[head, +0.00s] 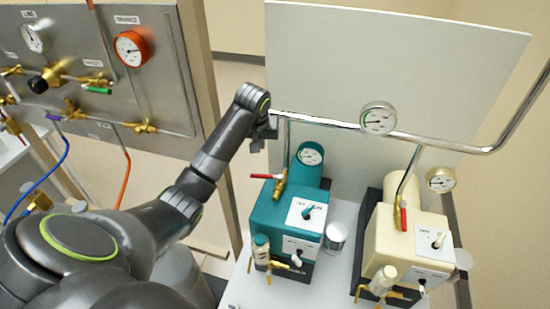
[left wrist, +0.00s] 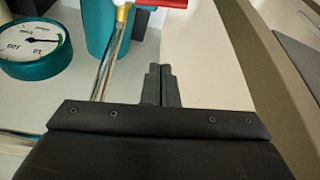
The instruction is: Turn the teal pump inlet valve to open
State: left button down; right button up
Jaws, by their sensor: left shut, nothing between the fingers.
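The teal pump (head: 268,212) stands on the bench in the head view. Its inlet valve is a brass body (head: 281,184) on a vertical metal pipe, with a red lever (head: 262,177) pointing left, crosswise to the pipe. In the left wrist view the red lever (left wrist: 165,3) and brass body (left wrist: 122,14) are at the top edge, partly cut off. My left gripper (head: 263,138) is above the lever, apart from it, beside the pipe. In the left wrist view its fingers (left wrist: 160,72) are together and empty. My right gripper is not in view.
A teal-rimmed gauge (head: 310,154) sits behind the valve. A cream pump (head: 385,235) with its own red lever (head: 403,219) stands to the right. A horizontal pipe (head: 335,124) runs behind near my gripper. A valve panel (head: 165,85) stands left. A white canister (head: 336,240) sits between the pumps.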

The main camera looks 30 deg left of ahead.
aim_at(266, 177)
pick_arm(q)
notch_tip(266, 177, down, 9)
jog(key=p, duration=0.5)
jog(key=shift+s+f, duration=0.2)
jog(key=shift+s, duration=0.2)
jog(key=shift+d, duration=0.1)
